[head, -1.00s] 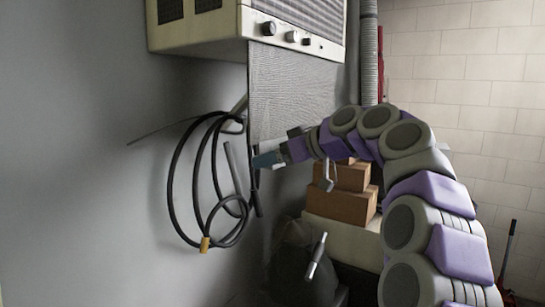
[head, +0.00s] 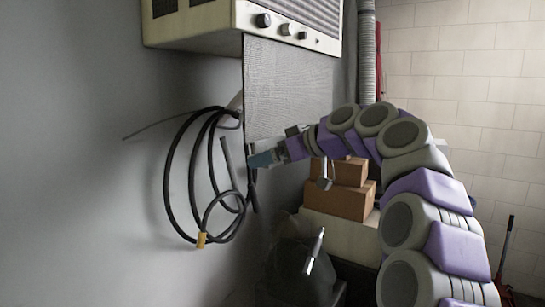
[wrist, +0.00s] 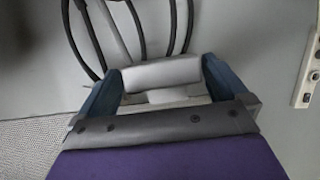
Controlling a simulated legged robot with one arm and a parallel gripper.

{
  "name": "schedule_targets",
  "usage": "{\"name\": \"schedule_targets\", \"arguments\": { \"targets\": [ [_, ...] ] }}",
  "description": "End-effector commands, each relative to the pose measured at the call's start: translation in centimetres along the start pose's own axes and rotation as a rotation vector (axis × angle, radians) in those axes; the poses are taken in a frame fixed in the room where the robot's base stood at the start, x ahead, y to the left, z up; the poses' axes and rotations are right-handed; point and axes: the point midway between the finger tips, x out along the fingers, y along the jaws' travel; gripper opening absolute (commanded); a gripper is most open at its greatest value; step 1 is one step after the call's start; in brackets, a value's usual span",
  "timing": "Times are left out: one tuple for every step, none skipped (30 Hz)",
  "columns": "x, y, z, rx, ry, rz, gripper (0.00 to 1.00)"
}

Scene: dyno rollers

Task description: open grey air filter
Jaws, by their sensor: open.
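A grey mesh panel (head: 288,88), which looks like the grey air filter, hangs down under the front of a cream wall unit (head: 190,28). Its mesh also shows at the lower left of the wrist view (wrist: 28,148). My gripper (head: 262,160) is near the panel's lower edge, close to the wall. In the wrist view, its two blue fingers (wrist: 158,80) are spread apart. A light grey padded bar (wrist: 162,75) lies between them; I cannot tell whether it is part of my gripper. I cannot tell whether the gripper touches the panel.
Coiled black cables (head: 190,185) hang on the wall just left of my gripper. Cardboard boxes (head: 345,187) are stacked to the right, behind my arm. A ribbed pipe (head: 366,50) runs up beside the unit. A light plate with holes (wrist: 307,75) is at the wrist view's right edge.

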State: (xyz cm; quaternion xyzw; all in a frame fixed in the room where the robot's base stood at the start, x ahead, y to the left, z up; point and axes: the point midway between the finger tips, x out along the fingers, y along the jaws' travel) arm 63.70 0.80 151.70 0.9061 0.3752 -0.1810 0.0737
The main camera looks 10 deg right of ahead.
Motion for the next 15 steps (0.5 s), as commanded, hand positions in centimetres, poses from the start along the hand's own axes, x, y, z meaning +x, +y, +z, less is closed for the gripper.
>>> {"name": "schedule_targets", "arguments": {
  "targets": [
    [0.0, 0.0, 0.0, 0.000, 0.000, 0.000, 1.00],
    [-0.1, 0.0, 0.0, 0.000, 0.000, 0.000, 1.00],
    [-0.2, 0.0, -0.1, 0.000, 0.001, 0.000, 1.00],
    [-0.4, 0.0, -0.1, 0.000, 0.001, 0.000, 1.00],
    [-0.6, 0.0, -0.1, 0.000, 0.002, 0.000, 1.00],
    [-1.1, 0.0, -0.1, 0.000, 0.002, 0.001, 1.00],
    [-1.4, 0.0, -0.1, 0.000, 0.003, 0.001, 1.00],
    [-1.9, 0.0, -0.2, 0.000, 0.004, 0.000, 1.00],
    [-2.7, 0.0, -0.2, -0.001, 0.004, 0.000, 1.00],
    [-3.3, -0.1, -0.2, -0.001, 0.004, 0.000, 1.00],
    [-3.9, 0.0, -0.2, -0.001, 0.004, 0.000, 1.00],
    [-4.8, 0.0, -0.2, -0.002, 0.004, 0.001, 1.00],
    [-5.5, 0.0, -0.3, -0.002, 0.004, 0.002, 1.00],
    [-6.2, 0.1, -0.3, -0.001, 0.005, 0.003, 1.00],
    [-7.1, 0.2, -0.2, 0.000, 0.006, 0.004, 1.00]
  ]
}}
